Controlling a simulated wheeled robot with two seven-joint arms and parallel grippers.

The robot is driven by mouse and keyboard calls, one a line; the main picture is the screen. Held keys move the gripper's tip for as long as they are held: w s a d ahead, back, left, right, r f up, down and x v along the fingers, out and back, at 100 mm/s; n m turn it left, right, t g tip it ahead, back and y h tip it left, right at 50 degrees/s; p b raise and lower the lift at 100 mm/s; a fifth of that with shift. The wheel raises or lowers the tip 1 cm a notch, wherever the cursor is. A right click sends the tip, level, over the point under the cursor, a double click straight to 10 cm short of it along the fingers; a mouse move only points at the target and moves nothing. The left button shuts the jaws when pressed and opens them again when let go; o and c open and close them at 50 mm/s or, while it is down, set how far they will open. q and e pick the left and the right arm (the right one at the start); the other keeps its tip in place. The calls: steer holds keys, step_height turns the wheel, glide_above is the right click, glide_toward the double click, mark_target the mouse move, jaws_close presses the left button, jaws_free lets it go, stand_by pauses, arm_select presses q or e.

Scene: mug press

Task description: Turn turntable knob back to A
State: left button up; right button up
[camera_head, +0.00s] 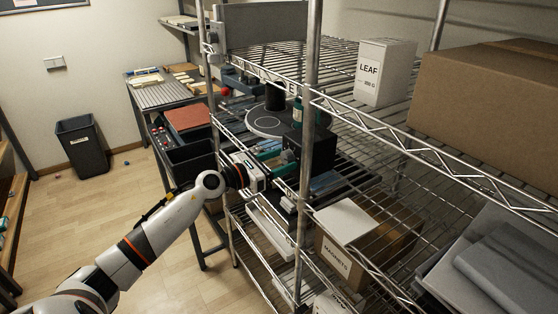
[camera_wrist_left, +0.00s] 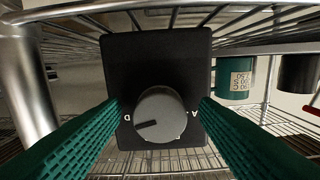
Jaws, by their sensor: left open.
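A grey round turntable knob (camera_wrist_left: 158,114) sits on the front of a black box (camera_wrist_left: 155,60) in the left wrist view. Its dark pointer line points left and slightly down, toward the side with the letter D; an A-like letter shows to the right. My left gripper (camera_wrist_left: 160,125) is open, its green fingers to either side of the knob with gaps visible; contact cannot be told. In the head view my left gripper (camera_head: 272,160) reaches into the shelf before the black box (camera_head: 311,143). The pale turntable disc (camera_head: 265,124) is beside the box. The right gripper is not in view.
A magnets carton (camera_head: 338,262) sits below; a LEAF box (camera_head: 383,72) stands above.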

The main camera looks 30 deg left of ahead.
arm_select(q)
steer(key=c, duration=1)
